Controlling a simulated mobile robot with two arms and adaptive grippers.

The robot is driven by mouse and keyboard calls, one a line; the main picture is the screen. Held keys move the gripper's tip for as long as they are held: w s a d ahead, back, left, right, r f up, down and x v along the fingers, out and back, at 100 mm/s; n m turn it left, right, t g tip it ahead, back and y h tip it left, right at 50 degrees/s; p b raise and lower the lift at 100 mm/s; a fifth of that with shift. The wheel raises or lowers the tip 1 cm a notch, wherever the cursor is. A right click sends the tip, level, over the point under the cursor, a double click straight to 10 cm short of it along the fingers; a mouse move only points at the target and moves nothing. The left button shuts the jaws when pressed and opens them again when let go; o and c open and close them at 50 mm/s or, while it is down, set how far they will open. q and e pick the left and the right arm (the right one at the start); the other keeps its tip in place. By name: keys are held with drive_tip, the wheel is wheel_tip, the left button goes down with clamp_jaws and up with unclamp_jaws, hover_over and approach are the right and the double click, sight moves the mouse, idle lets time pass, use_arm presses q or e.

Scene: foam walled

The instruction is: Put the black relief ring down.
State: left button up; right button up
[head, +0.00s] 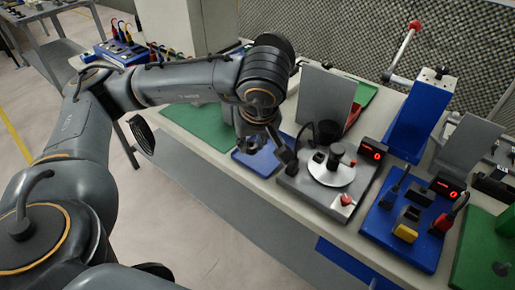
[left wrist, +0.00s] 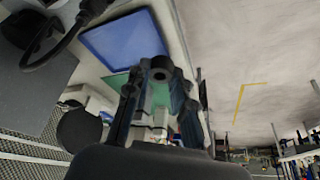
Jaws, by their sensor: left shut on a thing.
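My left gripper (head: 284,150) hangs over the table beside the grey fixture, near the blue mat (head: 250,160). In the left wrist view the same gripper (left wrist: 160,78) is shut on a small dark ring with a hole, the black relief ring (left wrist: 160,66), between its fingertips. The blue mat (left wrist: 122,38) shows beyond the fingers there. In the head view I cannot make the ring out clearly against the dark fingers. Whether it touches anything below is unclear. My right gripper is not in view.
The grey fixture (head: 291,181) carries a white round plate (head: 335,176), a black cylinder (head: 336,149) and a red knob (head: 346,199). A green mat (head: 195,123) lies left. A blue board (head: 380,223) with connectors stands right. The blue mat has bare room.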

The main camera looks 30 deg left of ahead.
use_arm(q)
drive_tip(key=w+a+f, duration=0.1)
drive_tip(key=w+f, duration=0.1)
drive_tip(key=w+a+f+p, duration=0.1)
drive_tip(key=w+a+f, duration=0.1)
drive_tip(key=w+f, duration=0.1)
drive_tip(key=w+a+f, duration=0.2)
drive_tip(key=w, duration=0.1)
drive_tip(key=shift+a+f+p, duration=0.15)
drive_tip(key=shift+p, duration=0.25)
drive_tip(key=shift+w+a+f, duration=0.15)
drive_tip(key=shift+w+f, duration=0.05)
drive_tip(key=shift+f, duration=0.05)
wheel_tip(320, 180, down, 3)
drive_tip(key=shift+w+f+p, duration=0.1)
drive_tip(key=shift+w+p, duration=0.05)
drive_tip(key=shift+p, duration=0.5)
drive_tip(key=shift+f, duration=0.15)
drive_tip(key=shift+f, duration=0.1)
drive_tip(key=o, duration=0.4)
drive_tip(key=shift+f+b, duration=0.1)
drive_tip(key=shift+b, duration=0.2)
drive_tip(key=o, duration=0.4)
drive_tip(key=shift+o, duration=0.2)
